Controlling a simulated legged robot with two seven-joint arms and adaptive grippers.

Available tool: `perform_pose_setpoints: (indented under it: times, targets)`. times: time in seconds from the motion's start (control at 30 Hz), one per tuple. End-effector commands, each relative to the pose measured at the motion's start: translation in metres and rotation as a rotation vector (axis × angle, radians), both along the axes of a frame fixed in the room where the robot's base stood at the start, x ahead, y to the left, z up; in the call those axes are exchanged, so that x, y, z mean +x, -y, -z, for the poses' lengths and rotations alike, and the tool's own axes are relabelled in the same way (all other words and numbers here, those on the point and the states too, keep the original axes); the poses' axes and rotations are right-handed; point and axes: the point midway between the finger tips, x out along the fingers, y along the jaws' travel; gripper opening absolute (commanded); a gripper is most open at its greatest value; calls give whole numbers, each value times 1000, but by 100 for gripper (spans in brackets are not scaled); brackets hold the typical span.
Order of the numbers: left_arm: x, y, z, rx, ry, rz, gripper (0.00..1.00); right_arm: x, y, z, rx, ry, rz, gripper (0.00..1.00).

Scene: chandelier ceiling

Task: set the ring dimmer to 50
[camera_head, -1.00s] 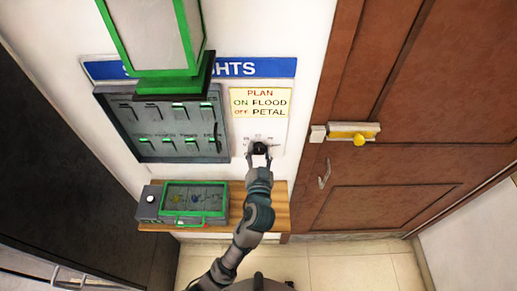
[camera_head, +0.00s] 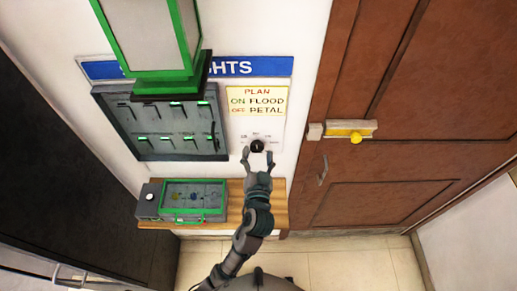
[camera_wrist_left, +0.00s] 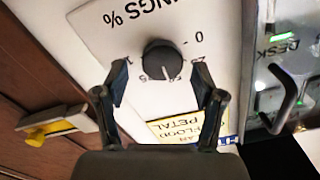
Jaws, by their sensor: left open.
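The ring dimmer is a round dark knob (camera_head: 257,146) on a white plate below the yellow plan note. The left wrist view shows the knob (camera_wrist_left: 162,60) upside down, with scale marks around it, a 0 at right and a percent sign. A pale pointer line on the knob faces the lower edge of that picture, near partly legible middle marks; I cannot read the exact value. My left gripper (camera_head: 258,158) is open, its fingers spread to either side of the knob and apart from it. My right gripper is not in view.
A grey switch panel (camera_head: 160,122) with green lights is left of the dimmer, partly behind a green-framed lantern (camera_head: 150,35). A wooden shelf (camera_head: 235,215) below holds a green-rimmed box (camera_head: 195,199). A brown door (camera_head: 420,110) with a yellow-knobbed latch (camera_head: 345,131) stands right.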

Motion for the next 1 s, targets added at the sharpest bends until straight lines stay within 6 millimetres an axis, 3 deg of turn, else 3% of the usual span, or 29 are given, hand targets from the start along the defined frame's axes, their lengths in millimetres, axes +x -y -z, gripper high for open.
perform_pose_setpoints:
  times: [0.2, 0.4, 0.6, 1.0]
  targets:
    - [-51, 1, 2, -2, -4, 3, 69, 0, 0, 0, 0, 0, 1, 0]
    - [-84, 2, 1, 0, -2, 2, 69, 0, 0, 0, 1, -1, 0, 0]
    - [-95, 2, 0, 0, 0, 1, 69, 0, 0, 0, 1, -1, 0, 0]
    - [-95, 2, 1, 1, 0, 1, 69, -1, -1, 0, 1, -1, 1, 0]
